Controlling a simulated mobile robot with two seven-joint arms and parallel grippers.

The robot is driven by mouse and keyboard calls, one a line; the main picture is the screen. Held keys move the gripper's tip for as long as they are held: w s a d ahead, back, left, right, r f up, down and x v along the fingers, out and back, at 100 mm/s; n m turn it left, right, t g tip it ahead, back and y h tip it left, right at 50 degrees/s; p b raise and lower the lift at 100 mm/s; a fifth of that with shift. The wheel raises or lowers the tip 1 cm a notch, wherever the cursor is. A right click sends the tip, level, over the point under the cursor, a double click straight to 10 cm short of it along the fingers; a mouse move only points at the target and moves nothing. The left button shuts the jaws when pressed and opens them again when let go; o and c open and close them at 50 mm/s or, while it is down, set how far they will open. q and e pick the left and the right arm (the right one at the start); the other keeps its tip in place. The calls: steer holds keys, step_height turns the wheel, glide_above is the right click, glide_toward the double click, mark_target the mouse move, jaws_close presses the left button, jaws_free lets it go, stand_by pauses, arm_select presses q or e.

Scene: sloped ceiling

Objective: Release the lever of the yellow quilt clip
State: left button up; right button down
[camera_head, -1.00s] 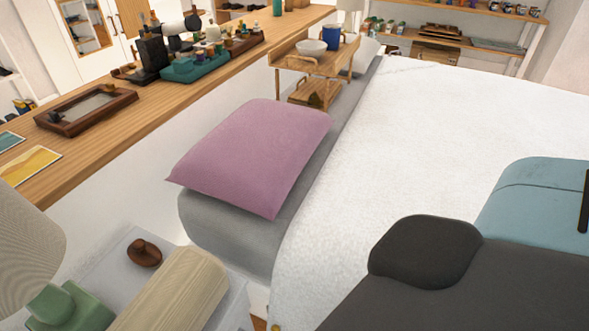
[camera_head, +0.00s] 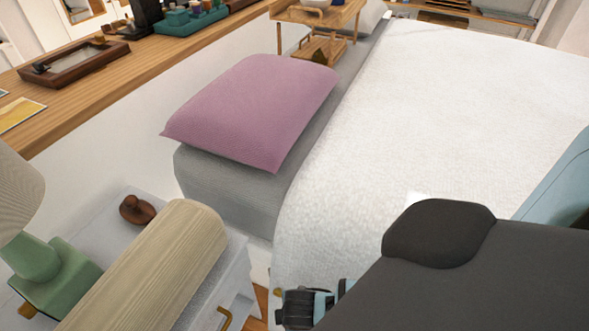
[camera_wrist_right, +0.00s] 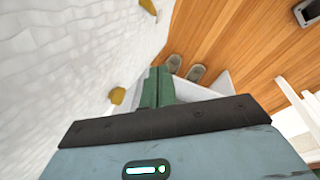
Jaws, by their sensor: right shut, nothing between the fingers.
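In the right wrist view, a small yellow piece (camera_wrist_right: 117,95) sits at the edge of the white quilt (camera_wrist_right: 60,70), left of my right gripper (camera_wrist_right: 158,72). A second yellow piece (camera_wrist_right: 148,6) is farther along the same edge at the top. They look like quilt clips; I cannot make out a lever on either. My right gripper's green fingers are together with nothing between them, apart from the nearer yellow piece. In the head view, a dark and light-blue part of my right arm is low beside the bed, and its fingers are hidden. My left gripper is not in view.
A nightstand (camera_head: 237,285) with a beige ribbed lamp or roll (camera_head: 160,265) and a brown knob-like object (camera_head: 137,209) stands left of the bed. A pink pillow (camera_head: 255,110) lies at the bed's head. Slippers (camera_wrist_right: 195,73) lie on the wooden floor (camera_wrist_right: 225,35).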

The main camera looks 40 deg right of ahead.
steer(key=d+f+b, duration=0.1)
steer(key=f, duration=0.2)
steer(key=d+f+b, duration=0.1)
steer(key=f, duration=0.1)
steer(key=d+f+b, duration=0.1)
steer(key=f, duration=0.2)
steer(key=shift+s+d+f, duration=0.15)
steer(key=shift+d+f, duration=0.1)
steer(key=shift+f, duration=0.05)
steer(key=shift+d, duration=0.1)
